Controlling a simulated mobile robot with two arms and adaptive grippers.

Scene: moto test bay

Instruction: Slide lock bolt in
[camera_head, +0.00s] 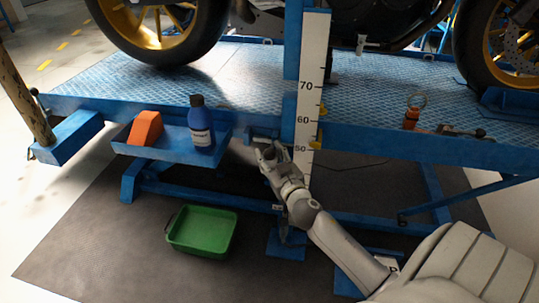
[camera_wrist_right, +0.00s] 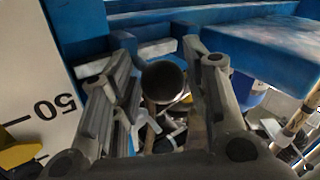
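In the head view my right gripper (camera_head: 264,145) reaches up to the front edge of the blue lift platform, just left of the white height scale. In the wrist view the dark round end of what looks like the lock bolt (camera_wrist_right: 163,80) sits between the two fingers of my right gripper (camera_wrist_right: 160,62). The fingers are spread on either side of it. Whether either finger touches it is hard to tell. The rest of the bolt is hidden behind its round end. In the head view the gripper covers the bolt. My left gripper is not in view.
The white scale (camera_head: 312,70) stands close right of the gripper. A blue shelf (camera_head: 165,150) at its left holds a blue bottle (camera_head: 201,125) and an orange block (camera_head: 146,128). A green tray (camera_head: 203,231) is on the floor mat. The motorcycle's wheels stand on the platform (camera_head: 245,85).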

